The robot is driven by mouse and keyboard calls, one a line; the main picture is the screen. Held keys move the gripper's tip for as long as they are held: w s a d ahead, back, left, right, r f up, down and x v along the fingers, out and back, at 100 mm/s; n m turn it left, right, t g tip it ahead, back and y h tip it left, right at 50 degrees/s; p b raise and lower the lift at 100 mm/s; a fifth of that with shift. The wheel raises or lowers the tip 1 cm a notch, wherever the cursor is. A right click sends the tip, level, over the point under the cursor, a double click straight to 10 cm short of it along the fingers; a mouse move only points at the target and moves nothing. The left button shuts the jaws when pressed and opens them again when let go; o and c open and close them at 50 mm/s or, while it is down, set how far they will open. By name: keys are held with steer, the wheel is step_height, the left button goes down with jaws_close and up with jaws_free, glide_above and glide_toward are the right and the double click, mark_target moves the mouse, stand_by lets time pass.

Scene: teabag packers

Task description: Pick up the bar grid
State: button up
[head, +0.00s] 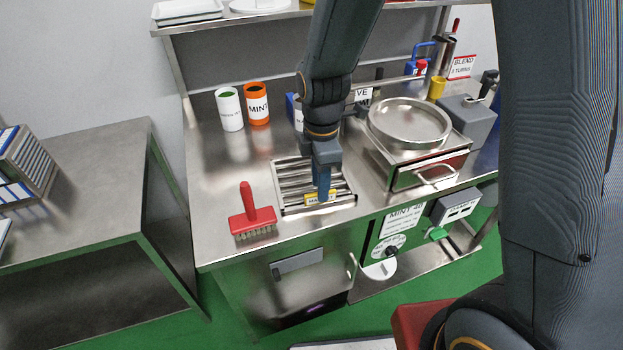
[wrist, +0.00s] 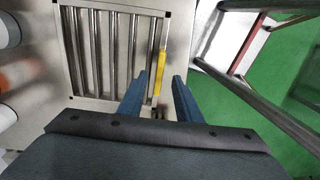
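The bar grid (head: 293,181) is a square metal frame with several parallel bars, lying flat in the worktop left of the round pan. In the wrist view the bar grid (wrist: 95,50) fills the upper left. A yellow labelled strip (head: 320,198) sits along its front edge, and the strip also shows in the wrist view (wrist: 160,72). My gripper (head: 322,192) points down over that front edge. In the wrist view my gripper (wrist: 160,78) has its two blue fingers apart, with the yellow strip seen between them. I cannot tell the exact height or any contact.
A red brush (head: 252,215) stands left of the grid near the worktop's front edge. White (head: 229,110) and orange (head: 257,105) canisters stand behind. A round steel pan (head: 410,122) on a drawered unit is to the right. Bare worktop (head: 215,180) lies to the left.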

steer(key=shift+w+d+f+p, duration=0.1)
steer(key=shift+f+p, duration=0.5)
steer(key=shift+f, duration=1.4)
jaws_close()
